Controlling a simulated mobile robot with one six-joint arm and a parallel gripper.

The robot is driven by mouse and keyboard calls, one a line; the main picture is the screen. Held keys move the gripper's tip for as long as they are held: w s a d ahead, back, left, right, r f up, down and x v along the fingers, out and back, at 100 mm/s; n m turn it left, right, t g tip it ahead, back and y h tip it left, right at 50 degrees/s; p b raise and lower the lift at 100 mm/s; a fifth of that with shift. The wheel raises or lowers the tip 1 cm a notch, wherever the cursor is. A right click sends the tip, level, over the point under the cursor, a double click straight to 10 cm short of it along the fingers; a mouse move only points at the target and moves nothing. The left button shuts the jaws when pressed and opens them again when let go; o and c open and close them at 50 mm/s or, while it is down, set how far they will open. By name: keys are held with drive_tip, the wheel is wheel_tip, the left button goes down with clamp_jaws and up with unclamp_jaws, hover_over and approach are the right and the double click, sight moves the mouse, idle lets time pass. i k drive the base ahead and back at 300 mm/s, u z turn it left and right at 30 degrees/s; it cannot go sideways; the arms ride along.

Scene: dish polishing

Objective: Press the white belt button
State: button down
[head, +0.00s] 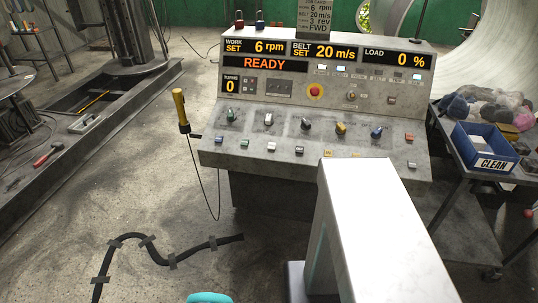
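The grey control console (250,160) stands ahead. A row of small buttons runs along its front edge, below a row of coloured knobs. A whitish button (271,146) sits below the white-topped knob (268,118). Labels are too small to read, so I cannot tell which is the belt button. The displays read READY, work set 6 rpm, belt set 20 m/s, load 0 %. My gripper is not in view.
A red stop button (315,90) is on the upper panel. A yellow-handled pendant (181,109) hangs at the console's left. A blue CLEAN bin (484,148) stands on a side table at right. A black cable (130,237) lies on the floor, front left.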

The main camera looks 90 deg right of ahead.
sight(271, 146)
drive_tip(key=z, duration=0.25)
drive_tip(key=i, duration=1.25)
drive_tip(key=u, duration=0.65)
drive_tip(key=k, duration=0.15)
drive_tip(key=z, duration=3.1)
